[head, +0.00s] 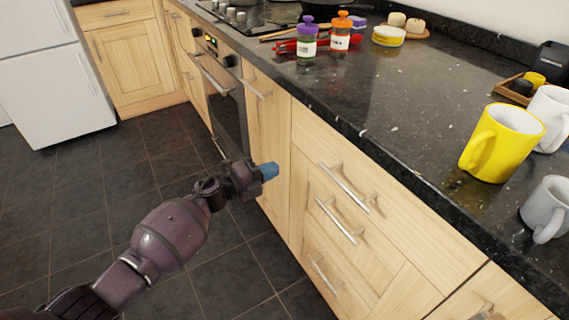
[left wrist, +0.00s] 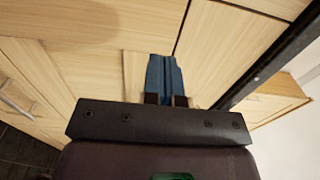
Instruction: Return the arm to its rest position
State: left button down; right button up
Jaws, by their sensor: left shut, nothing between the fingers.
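My left arm (head: 168,238) comes in from the lower left of the head view, in front of the wooden cabinets. My left gripper (head: 269,171) has blue fingers, and it is below the counter's edge, close to the cabinet fronts. In the left wrist view the blue fingers (left wrist: 164,76) are together with nothing between them, against a background of wooden panels. My right gripper is not in view.
The dark granite counter (head: 405,125) runs along the right. On it stand a yellow mug (head: 503,143), a grey mug (head: 548,210), and two spice jars (head: 306,42). Drawer handles (head: 343,188) stick out from the cabinets. Dark tiled floor (head: 80,200) lies open at left.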

pick_arm(q)
jog(key=p+v, duration=0.1)
jog(key=v, duration=0.6)
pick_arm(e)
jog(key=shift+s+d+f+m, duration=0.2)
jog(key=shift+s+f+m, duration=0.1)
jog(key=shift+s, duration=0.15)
pick_arm(q)
jog(key=s+a+r+n+y+p, duration=0.1)
jog(key=s+a+n+y+p, duration=0.3)
jog(key=s+n, duration=0.5)
jog(key=s+a+r+n+y+p, duration=0.1)
jog(key=s+a+n+y+p, duration=0.4)
jog(key=s, duration=1.6)
jog(key=s+a+r+n+t+y+p, duration=0.1)
jog(key=s+a+n+y+p, duration=0.4)
jog(key=s+n, duration=0.9)
jog(key=shift+s+a+r+y, duration=0.4)
jog(key=shift+s+y, duration=0.1)
jog(key=shift+s, duration=0.55)
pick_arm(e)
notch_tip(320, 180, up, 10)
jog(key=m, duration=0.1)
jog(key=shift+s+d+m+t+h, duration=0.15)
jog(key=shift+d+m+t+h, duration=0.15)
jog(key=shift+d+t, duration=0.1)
